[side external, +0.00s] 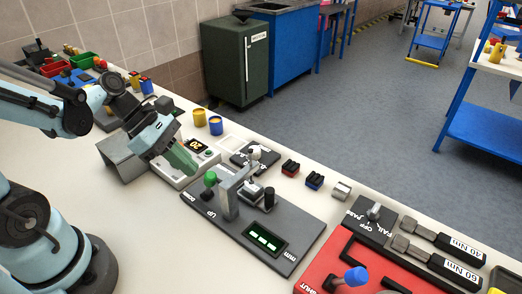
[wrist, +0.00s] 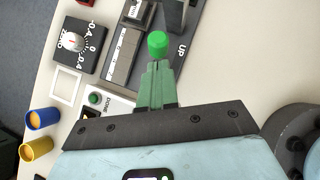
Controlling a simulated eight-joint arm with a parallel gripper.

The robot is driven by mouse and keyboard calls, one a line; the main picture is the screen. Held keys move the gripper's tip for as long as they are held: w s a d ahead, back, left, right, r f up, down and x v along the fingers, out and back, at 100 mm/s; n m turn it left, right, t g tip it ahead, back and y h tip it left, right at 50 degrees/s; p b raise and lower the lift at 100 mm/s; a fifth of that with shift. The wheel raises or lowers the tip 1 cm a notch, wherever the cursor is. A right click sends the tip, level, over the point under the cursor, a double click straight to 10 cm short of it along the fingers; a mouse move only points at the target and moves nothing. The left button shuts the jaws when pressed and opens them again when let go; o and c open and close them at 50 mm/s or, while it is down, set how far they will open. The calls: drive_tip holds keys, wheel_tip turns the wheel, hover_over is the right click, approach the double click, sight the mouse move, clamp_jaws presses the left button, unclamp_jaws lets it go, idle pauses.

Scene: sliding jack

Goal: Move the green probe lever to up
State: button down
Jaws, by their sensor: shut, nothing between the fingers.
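The green probe lever knob (side external: 210,179) is at the left end of a grey gauge base (side external: 290,212), beside its upright post (side external: 228,200). Printed words DOWN and UP are on the base near it. In the wrist view the green knob (wrist: 158,43) lies just beyond my fingertips. My gripper (side external: 190,168) has green fingers, shut and empty, left of the knob and very close to it. In the wrist view my gripper (wrist: 156,68) points at the knob; whether they touch I cannot tell. The lever arm is mostly hidden there.
The gauge display (side external: 264,238) shows green marks. Yellow (side external: 200,118) and blue (side external: 215,125) cups stand farther back. A red panel (side external: 345,270) lies at the front right.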

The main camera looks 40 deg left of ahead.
drive_tip(key=shift+w+d+f, duration=0.2)
drive_tip(key=shift+w+d, duration=0.1)
drive_tip(key=shift+d, duration=0.25)
